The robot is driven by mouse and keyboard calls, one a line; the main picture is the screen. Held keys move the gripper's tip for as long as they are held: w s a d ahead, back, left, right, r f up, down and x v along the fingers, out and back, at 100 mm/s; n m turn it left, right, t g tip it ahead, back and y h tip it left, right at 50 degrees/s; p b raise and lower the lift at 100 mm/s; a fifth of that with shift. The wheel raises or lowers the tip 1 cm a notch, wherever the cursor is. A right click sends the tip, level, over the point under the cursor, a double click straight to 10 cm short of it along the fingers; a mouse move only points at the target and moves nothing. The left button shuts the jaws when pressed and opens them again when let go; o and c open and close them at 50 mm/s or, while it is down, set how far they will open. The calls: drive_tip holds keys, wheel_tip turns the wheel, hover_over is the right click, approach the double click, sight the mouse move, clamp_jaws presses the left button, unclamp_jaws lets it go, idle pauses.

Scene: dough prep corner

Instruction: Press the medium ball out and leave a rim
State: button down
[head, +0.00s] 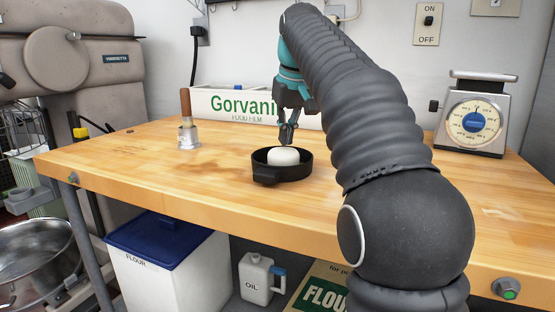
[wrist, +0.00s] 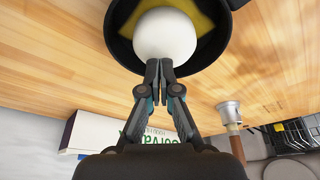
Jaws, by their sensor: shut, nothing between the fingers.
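A white, rounded dough ball (head: 284,156) sits in a small black pan (head: 283,174) on the wooden table. In the wrist view the ball (wrist: 165,36) looks smooth and domed, with something yellow (wrist: 198,24) under it inside the pan (wrist: 121,24). My gripper (head: 286,140) points down at the ball from the pan's far side, fingers together and empty. In the wrist view the fingertips (wrist: 159,68) overlap the edge of the ball. I cannot tell whether they touch it. No other dough ball is in view.
A metal tool with a wooden handle (head: 187,130) stands at the table's left. The film box (head: 232,104) is along the back wall and a dial scale (head: 474,118) stands at the back right.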

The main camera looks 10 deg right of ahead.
drive_tip(key=shift+f, duration=0.1)
drive_tip(key=shift+f+b, duration=0.35)
drive_tip(key=shift+f, duration=0.05)
drive_tip(key=shift+f, duration=0.4)
idle(2.1)
drive_tip(key=shift+r, duration=0.1)
idle(0.6)
drive_tip(key=shift+r+p, duration=0.45)
drive_tip(key=shift+r, duration=1)
